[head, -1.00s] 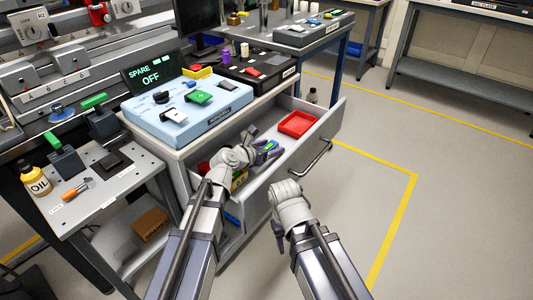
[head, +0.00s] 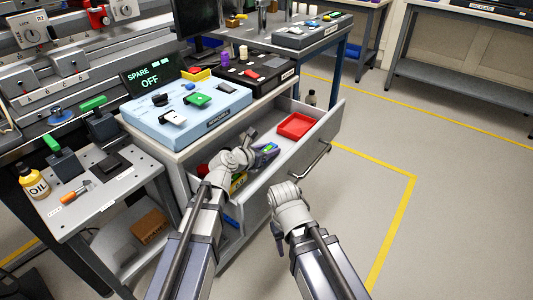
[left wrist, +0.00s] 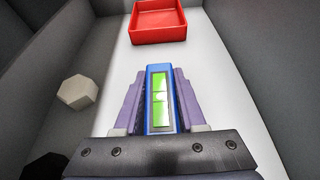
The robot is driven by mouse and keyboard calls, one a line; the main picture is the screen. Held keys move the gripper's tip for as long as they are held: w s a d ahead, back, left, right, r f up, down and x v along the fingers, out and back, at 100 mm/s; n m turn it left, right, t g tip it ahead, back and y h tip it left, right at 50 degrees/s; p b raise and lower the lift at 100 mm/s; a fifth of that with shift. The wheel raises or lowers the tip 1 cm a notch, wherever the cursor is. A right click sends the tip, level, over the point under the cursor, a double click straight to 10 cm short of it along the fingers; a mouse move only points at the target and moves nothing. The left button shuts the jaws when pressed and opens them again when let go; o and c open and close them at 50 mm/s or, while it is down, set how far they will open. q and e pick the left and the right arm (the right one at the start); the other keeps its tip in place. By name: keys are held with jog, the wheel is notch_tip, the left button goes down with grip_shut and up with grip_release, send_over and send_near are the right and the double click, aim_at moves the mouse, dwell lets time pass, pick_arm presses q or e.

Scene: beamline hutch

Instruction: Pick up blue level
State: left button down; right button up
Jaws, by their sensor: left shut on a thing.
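The blue level (left wrist: 160,82) has a blue body with a green vial window. In the left wrist view it sits between the two purple fingers of my left gripper (left wrist: 158,100), which is shut on it. In the head view the left gripper (head: 262,150) is inside the open drawer, and the level (head: 268,148) shows only as a small patch at the fingertips. I cannot tell whether the level touches the drawer floor. My right gripper (head: 277,232) is outside the drawer, in front of it; its fingers are mostly hidden behind the wrist.
The drawer (head: 318,150) is pulled open below the bench. A red tray (head: 296,126) lies in its far end, and a white hexagonal piece (left wrist: 78,90) lies to the left in the wrist view. A light-blue control box (head: 190,115) stands above. Floor to the right is clear.

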aim_at(269, 147)
pick_arm(q)
jog(key=shift+r, duration=0.15)
notch_tip(269, 147, up, 10)
jog(key=p, duration=1)
